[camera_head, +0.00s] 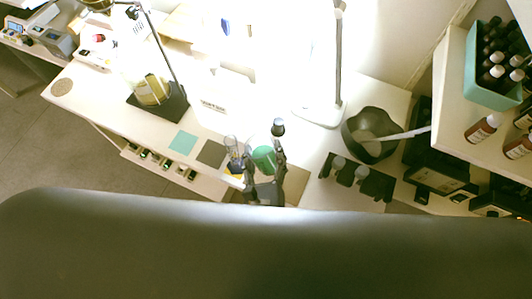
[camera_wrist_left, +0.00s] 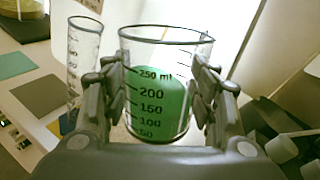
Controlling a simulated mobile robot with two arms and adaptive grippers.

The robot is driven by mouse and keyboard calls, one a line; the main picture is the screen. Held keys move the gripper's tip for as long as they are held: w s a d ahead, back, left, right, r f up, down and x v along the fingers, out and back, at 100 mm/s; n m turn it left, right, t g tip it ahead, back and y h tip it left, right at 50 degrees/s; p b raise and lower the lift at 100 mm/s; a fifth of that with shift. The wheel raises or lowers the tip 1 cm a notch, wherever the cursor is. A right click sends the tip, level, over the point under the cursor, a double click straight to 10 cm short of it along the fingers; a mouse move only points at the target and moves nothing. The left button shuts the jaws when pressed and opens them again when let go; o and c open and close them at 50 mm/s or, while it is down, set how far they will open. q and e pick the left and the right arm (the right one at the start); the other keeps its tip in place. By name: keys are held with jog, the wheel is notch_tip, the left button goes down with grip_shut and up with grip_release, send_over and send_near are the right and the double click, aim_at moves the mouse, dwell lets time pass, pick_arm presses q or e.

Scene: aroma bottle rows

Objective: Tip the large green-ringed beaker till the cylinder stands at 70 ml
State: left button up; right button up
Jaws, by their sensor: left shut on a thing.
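The large beaker (camera_wrist_left: 152,52) is clear glass with dark markings, and green fills it up to about the 250 ml mark. In the head view it shows as a green patch (camera_head: 264,158). My left gripper (camera_wrist_left: 158,95) is shut on the beaker, with a finger on each side. The beaker looks about upright in the wrist view. The clear graduated cylinder (camera_wrist_left: 84,50) stands just left of the beaker, apart from it at the rim; it also shows in the head view (camera_head: 234,152). Its lower part is partly hidden by my finger, and its level cannot be read. My right gripper is not in view.
Teal (camera_head: 183,142) and grey (camera_head: 212,153) mats lie left of the cylinder. A dark bowl (camera_head: 361,147) and a black rack (camera_head: 345,184) are to the right. A lamp base (camera_head: 319,113) stands behind. Small bottles line the bench's front edge.

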aim_at(260, 157)
pick_arm(q)
jog(key=shift+a+r+p, duration=0.15)
jog(key=shift+r+p, duration=0.25)
jog(key=shift+r, duration=0.1)
jog(key=shift+w+a+r+n+g+p, duration=0.1)
jog(key=shift+a+r+n+g+p, duration=0.2)
jog(key=shift+r+p, duration=0.4)
jog(key=shift+w+a+r+n+p, duration=0.1)
jog(key=shift+r+n+p, duration=0.3)
jog(key=shift+r+p, duration=0.3)
dwell(0.7)
jog(key=shift+w+a+r+n+g+h+p, duration=0.1)
jog(key=shift+a+r+n+h+p, duration=0.1)
jog(key=shift+r+n+p, duration=0.15)
jog(key=shift+a+r+n+g+h+p, duration=0.15)
jog(key=shift+r+p, duration=0.15)
jog(key=shift+r, duration=0.15)
jog(key=shift+w+a+r+n+g+h+p, duration=0.1)
jog(key=shift+a+r+n+h+p, duration=0.1)
jog(key=shift+r+p, duration=0.15)
dwell(0.6)
jog(key=shift+a+f+n+g+b, duration=0.15)
jog(key=shift+f+n+g+b, duration=0.15)
jog(key=shift+n+b, duration=0.25)
jog(key=shift+r+n+h, duration=0.25)
jog(key=shift+n+h, duration=0.1)
jog(key=shift+r+n, duration=0.3)
jog(key=shift+n, duration=0.1)
